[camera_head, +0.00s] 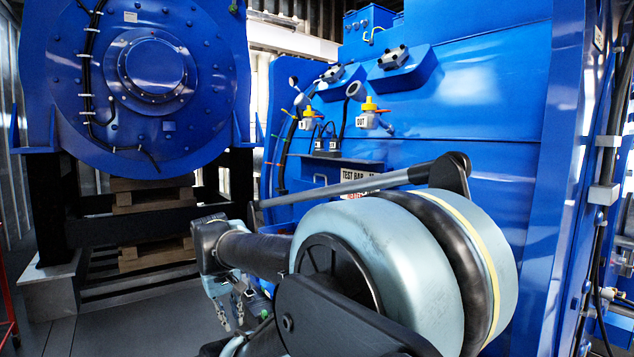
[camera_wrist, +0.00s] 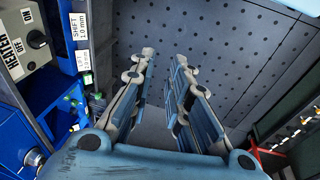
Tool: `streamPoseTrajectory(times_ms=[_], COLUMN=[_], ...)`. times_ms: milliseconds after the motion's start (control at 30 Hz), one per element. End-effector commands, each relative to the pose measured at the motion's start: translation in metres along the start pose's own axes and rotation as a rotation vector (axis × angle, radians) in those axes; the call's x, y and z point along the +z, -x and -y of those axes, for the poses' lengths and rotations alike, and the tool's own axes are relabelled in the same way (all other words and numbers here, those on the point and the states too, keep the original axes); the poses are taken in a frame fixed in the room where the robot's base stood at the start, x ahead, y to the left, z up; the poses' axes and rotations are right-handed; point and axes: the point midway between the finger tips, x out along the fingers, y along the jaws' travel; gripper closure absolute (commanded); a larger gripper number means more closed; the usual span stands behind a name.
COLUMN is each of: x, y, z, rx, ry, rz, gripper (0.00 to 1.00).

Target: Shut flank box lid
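The flank box lid cannot be made out for certain in either view. In the wrist view a blue box-like recess (camera_wrist: 62,92) with open shelves and small connectors lies at the left, left of my gripper (camera_wrist: 164,58). My gripper's two fingers stand apart with only floor visible between them, so it is open and empty. In the head view my gripper (camera_head: 231,312) hangs low beside the blue machine flank (camera_head: 470,110), pointing down. My arm hides much of the lower flank, including most of the area below the TEST BAR label (camera_head: 356,174).
A large round blue motor end (camera_head: 150,75) stands at the left on black supports. Yellow-capped valves (camera_head: 369,112) and cables stick out of the flank. The dotted floor (camera_wrist: 220,50) is clear.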

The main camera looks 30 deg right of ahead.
Motion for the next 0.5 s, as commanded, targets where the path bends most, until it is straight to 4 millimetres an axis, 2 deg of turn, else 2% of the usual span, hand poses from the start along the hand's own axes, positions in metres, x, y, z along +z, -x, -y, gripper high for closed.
streamPoseTrajectory(times_ms=[100,500], x=[-0.026,-0.114], y=[0.024,0.098], z=[-0.033,-0.140], rx=[0.104,0.453], ry=[0.003,-0.005], rz=[0.035,0.161], gripper=[0.83,0.83])
